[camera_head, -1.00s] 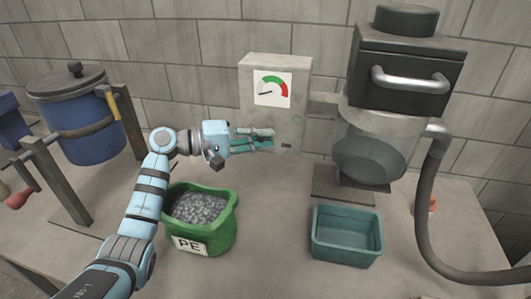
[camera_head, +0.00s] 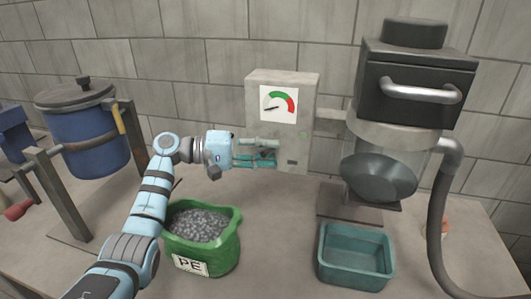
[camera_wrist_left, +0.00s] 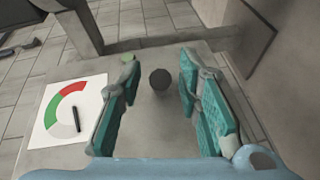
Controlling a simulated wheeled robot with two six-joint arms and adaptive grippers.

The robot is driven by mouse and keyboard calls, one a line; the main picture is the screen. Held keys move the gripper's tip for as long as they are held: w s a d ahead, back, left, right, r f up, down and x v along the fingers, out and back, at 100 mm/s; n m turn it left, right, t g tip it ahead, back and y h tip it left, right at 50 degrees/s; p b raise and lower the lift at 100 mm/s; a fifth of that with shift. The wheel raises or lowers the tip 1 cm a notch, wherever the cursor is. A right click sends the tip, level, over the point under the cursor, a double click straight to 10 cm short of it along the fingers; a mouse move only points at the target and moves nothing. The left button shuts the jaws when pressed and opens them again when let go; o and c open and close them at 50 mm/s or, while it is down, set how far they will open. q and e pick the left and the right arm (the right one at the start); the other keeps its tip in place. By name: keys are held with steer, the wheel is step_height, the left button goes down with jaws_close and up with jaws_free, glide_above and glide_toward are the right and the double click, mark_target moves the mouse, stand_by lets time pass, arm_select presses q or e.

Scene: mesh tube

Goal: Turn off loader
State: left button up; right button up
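The loader has a pale grey box (camera_head: 255,100) with a dial gauge (camera_head: 278,104) on its front, joined to a black hopper (camera_head: 410,90) with a metal handle. My left gripper (camera_head: 276,153) is in front of the box, below the gauge, its fingers apart and empty. In the left wrist view, a dark round knob (camera_wrist_left: 159,80) shows between the open fingers (camera_wrist_left: 158,75); in the head view my gripper hides it. My right gripper is out of view.
A green sack (camera_head: 225,255) of grey pellets labelled PE stands below my left arm. A teal bin (camera_head: 345,275) sits under the hopper. A blue drum (camera_head: 90,145) stands at left, a grey hose (camera_head: 438,215) at right. Table between sack and bin is clear.

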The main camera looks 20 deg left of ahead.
arm_select(q)
steer(key=shift+a, duration=0.1)
steer(key=v, duration=1.1)
steer(key=shift+s+a, duration=0.2)
steer(key=shift+a, duration=0.15)
steer(key=shift+f, duration=0.1)
